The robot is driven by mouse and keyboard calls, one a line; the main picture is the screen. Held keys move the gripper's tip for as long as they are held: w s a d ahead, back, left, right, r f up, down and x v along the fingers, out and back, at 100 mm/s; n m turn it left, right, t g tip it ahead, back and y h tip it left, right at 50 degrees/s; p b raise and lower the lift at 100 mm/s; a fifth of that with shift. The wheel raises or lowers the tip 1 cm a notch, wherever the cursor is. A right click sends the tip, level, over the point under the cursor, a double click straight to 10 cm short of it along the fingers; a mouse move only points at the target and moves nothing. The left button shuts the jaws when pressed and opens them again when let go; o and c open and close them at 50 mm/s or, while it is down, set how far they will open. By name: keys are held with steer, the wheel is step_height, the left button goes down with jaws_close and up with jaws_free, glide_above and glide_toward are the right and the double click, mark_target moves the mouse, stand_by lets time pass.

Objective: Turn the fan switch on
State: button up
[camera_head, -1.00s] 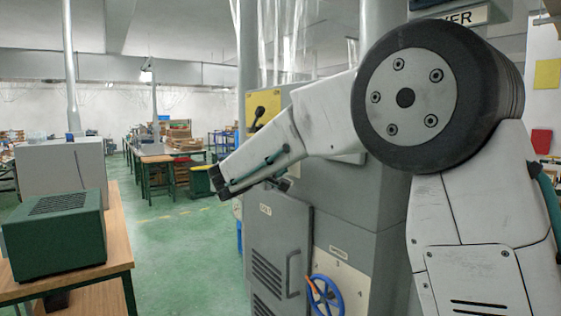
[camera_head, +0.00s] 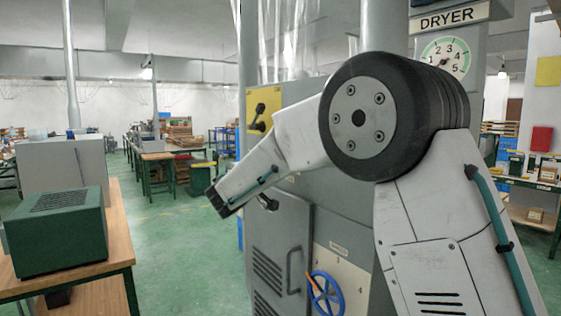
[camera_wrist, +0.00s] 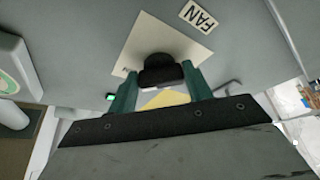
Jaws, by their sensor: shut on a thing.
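In the wrist view, the black fan switch knob (camera_wrist: 160,70) sits on a cream plate (camera_wrist: 178,40) fixed to a grey cabinet face. A tilted FAN label (camera_wrist: 198,16) is beside the plate. The two green fingers of my gripper (camera_wrist: 160,84) are either side of the knob and shut on it. A small yellow patch shows between the fingers, below the knob. In the head view my arm reaches left across the grey cabinet (camera_head: 340,210). The fingers, the fan knob and its plate cannot be made out there.
A yellow panel (camera_head: 250,98) with black levers is on the cabinet above my forearm. A blue handwheel (camera_head: 327,296) and a louvred door (camera_head: 270,240) are lower down. A DRYER dial (camera_head: 445,57) is at upper right. A wooden bench (camera_head: 120,250) bears a green box (camera_head: 60,230) at left.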

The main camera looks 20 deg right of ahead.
steer(key=shift+f, duration=0.1)
stand_by(0.4)
steer(key=o, duration=1)
steer(key=v, duration=0.7)
steer(key=shift+s+a+f, duration=0.1)
steer(key=shift+s+a, duration=0.15)
steer(key=shift+a, duration=0.05)
